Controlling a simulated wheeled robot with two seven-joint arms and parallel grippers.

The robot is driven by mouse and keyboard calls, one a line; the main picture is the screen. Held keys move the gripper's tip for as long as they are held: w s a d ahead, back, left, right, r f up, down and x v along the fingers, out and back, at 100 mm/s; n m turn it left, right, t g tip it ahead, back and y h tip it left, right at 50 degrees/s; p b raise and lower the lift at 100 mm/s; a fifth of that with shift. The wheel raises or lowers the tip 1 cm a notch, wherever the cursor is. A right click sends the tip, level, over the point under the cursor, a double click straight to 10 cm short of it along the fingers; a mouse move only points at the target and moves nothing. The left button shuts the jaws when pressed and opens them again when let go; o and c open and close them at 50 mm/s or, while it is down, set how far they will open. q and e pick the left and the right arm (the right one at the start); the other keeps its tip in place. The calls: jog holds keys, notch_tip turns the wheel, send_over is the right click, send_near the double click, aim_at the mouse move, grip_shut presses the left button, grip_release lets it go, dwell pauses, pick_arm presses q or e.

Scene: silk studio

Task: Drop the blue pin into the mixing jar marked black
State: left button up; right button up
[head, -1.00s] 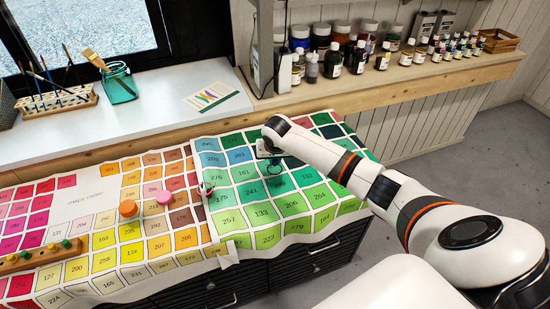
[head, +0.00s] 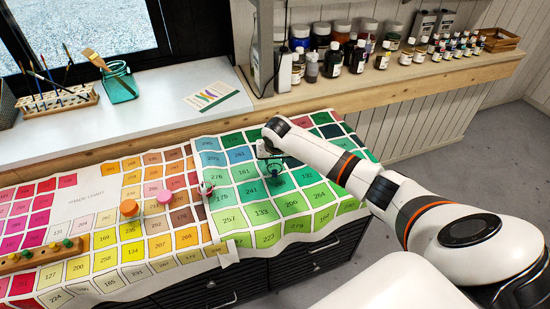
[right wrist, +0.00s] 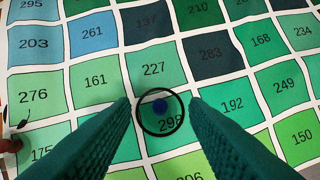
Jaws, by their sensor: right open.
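The mixing jar marked black (right wrist: 140,122) shows in the right wrist view as a thin black ring over the green squares, around the 298 square. The blue pin (right wrist: 160,105) shows inside that ring as a dark blue round spot. I cannot tell whether it rests on the jar's bottom. My right gripper (right wrist: 160,100) is open, its two teal fingers on either side of the ring with nothing between the tips. In the head view my right gripper (head: 270,154) is above the jar, which it partly hides. My left gripper is out of view.
A numbered colour chart (head: 75,198) covers the bench. An orange knob (head: 128,209), a pink knob (head: 164,197) and a small red-and-white thing (head: 205,188) stand left of my arm. A wooden peg strip (head: 40,256) lies at front left. Paint bottles (head: 333,60) line the back shelf.

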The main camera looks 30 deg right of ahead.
jog(key=v, duration=1.2)
jog(key=shift+f, duration=0.1)
